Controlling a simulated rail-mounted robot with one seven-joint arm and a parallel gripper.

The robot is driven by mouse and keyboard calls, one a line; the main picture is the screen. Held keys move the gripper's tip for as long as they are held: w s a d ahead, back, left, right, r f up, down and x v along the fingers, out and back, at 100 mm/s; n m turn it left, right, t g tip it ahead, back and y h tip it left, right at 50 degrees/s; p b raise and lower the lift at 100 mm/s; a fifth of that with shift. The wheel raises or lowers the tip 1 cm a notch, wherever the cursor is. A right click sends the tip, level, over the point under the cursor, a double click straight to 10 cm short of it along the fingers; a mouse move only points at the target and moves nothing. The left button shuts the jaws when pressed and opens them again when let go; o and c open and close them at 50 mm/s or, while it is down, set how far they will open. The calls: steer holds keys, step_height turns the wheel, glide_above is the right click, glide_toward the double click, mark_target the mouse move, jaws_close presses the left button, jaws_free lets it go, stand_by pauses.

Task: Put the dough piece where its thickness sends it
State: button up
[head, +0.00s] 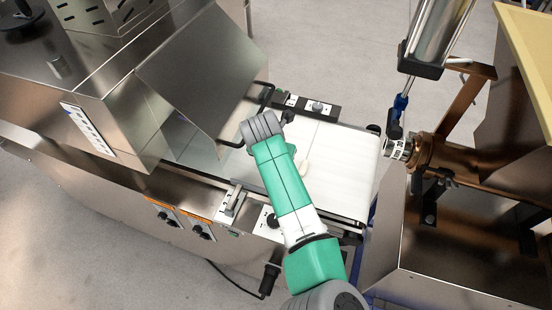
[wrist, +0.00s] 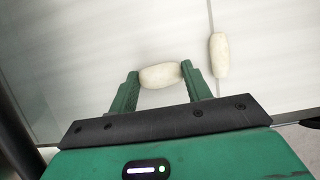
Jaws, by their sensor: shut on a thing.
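A pale, rounded dough piece (wrist: 160,76) lies between the two green fingers of my gripper (wrist: 160,82) in the wrist view. The fingers are shut on its two ends, over the white belt. A second, slimmer pale dough piece (wrist: 219,56) lies on the belt to the right, apart from the gripper. In the head view, one dough piece (head: 304,165) shows on the white conveyor belt (head: 345,160), right of my green arm. My arm hides the gripper and the held piece there.
A steel machine (head: 120,90) with a sloped hood (head: 200,75) stands left over the belt. A copper-coloured nozzle (head: 432,152) and a metal cylinder (head: 430,35) are beyond the belt's right end. Small knobs and brackets (head: 318,107) line the belt's edges.

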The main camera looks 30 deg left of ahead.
steer(key=o, duration=0.9)
steer(key=shift+f, duration=0.1)
steer(key=shift+o, duration=0.2)
steer(key=p+v, duration=0.4)
steer(key=v, duration=0.8)
